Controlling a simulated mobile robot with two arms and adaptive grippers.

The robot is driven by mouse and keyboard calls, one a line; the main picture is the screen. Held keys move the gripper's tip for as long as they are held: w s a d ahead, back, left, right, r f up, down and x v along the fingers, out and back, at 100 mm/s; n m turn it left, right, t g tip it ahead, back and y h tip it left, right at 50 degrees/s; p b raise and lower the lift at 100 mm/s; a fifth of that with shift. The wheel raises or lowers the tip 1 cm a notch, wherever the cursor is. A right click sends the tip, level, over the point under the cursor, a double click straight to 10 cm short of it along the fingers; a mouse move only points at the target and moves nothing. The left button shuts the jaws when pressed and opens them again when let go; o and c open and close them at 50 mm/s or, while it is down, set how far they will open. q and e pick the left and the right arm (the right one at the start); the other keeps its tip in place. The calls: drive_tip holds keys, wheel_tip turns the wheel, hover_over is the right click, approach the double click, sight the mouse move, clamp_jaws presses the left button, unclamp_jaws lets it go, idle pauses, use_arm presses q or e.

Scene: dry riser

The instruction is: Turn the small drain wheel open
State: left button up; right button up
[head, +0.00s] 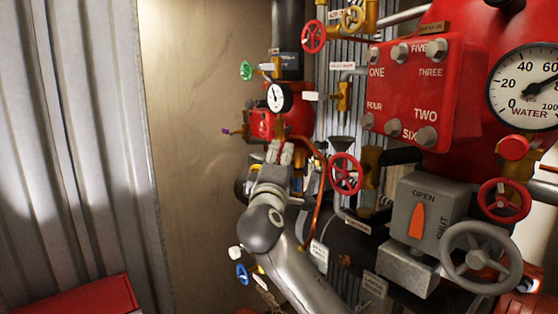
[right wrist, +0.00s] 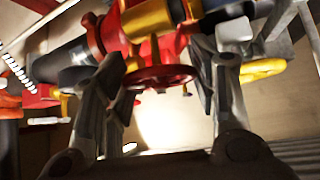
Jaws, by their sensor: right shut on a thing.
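In the right wrist view a small dark red wheel (right wrist: 160,77) sits between the two fingers of my right gripper (right wrist: 167,66), which is shut on it. The wheel is seen nearly edge-on, below red and yellow fittings. In the head view my right gripper (head: 280,152) reaches in among the pipes, just below a red box-shaped part (head: 262,125). The held wheel cannot be made out there, as the gripper and arm cover that spot. No label on it is readable. My left gripper is not in view.
A red handwheel (head: 346,173) and a copper pipe (head: 315,195) are close right of the gripper. A pressure gauge (head: 279,97) is above it. The tan wall (head: 195,150) is bare.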

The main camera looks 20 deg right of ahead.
drive_tip(key=shift+n+g+y, duration=1)
drive_tip(key=shift+n+g, duration=0.7)
drive_tip(key=shift+n, duration=0.3)
drive_tip(key=shift+f, duration=0.1)
drive_tip(key=o, duration=1.1)
drive_tip(key=shift+c, duration=0.2)
drive_tip(key=v, duration=1.2)
drive_tip(key=shift+w, duration=0.1)
